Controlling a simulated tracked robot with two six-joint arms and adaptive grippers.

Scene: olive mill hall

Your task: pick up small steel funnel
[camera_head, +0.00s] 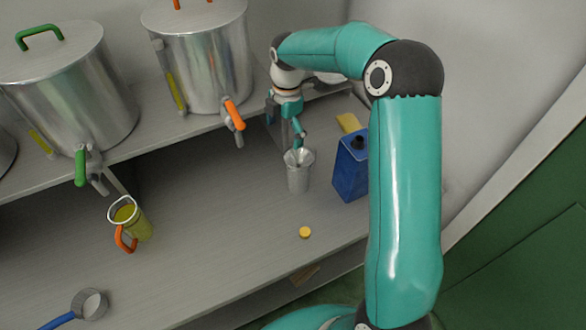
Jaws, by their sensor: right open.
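A small tapered steel piece (298,181), which looks like the steel funnel, stands upright on the lower shelf, wide end up, right of the middle of the head view. My right gripper (299,148) comes down from above at its rim. Its fingers are open, and the tip of a finger overlaps the rim and the opening. I cannot tell whether a finger touches the metal or reaches inside. My left gripper is out of view.
A blue can (351,170) stands close to the right of the funnel. A yellow cap (305,232) lies in front. A jug of oil (130,217) and a blue-handled scoop (92,304) are left. Steel tanks (207,62) with taps stand on the raised shelf behind.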

